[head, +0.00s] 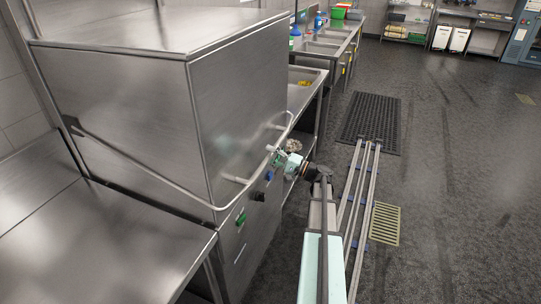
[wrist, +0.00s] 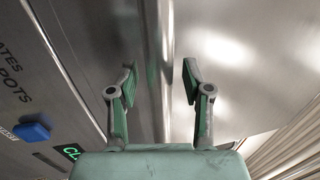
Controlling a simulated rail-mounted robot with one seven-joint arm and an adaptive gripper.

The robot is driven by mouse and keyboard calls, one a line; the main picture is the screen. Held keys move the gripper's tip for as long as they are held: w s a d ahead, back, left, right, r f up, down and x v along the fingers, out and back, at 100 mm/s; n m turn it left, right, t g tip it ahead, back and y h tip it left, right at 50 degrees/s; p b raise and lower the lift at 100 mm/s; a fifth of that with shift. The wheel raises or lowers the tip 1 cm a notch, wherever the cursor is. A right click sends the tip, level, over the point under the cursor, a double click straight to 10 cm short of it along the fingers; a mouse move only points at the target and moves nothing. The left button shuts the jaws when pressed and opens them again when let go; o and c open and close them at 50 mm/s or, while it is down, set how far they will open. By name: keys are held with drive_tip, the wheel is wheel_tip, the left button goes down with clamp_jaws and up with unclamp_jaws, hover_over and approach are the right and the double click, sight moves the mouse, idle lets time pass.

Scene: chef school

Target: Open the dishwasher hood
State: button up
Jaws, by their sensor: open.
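The dishwasher hood (head: 237,110) is a large steel box at the left in the head view. It sits low over the machine and looks shut. Its handle (head: 140,165) is a bent steel bar that runs along the near side and across the front. My gripper (head: 278,157) is at the front, close to the far part of the bar. In the wrist view my gripper (wrist: 158,88) is open, its two fingers apart and nothing clasped. A shiny upright steel strip (wrist: 163,50) shows beyond and between the fingers; I cannot tell whether it is the bar.
The front panel has a green display (head: 240,218), a dark knob (head: 259,196) and a blue button (wrist: 32,131). A steel counter (head: 90,245) adjoins at the near left. Sinks (head: 325,42) stand behind. The floor (head: 460,170) at the right is open, with a black mat (head: 370,120).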

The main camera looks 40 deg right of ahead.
clamp_jaws()
approach(255, 51)
drive_tip(key=x, duration=0.4)
drive_tip(key=shift+w+a+r, duration=0.2)
unclamp_jaws()
drive_tip(key=shift+f, duration=0.1)
drive_tip(key=shift+s, duration=0.15)
drive_tip(key=v, duration=1.2)
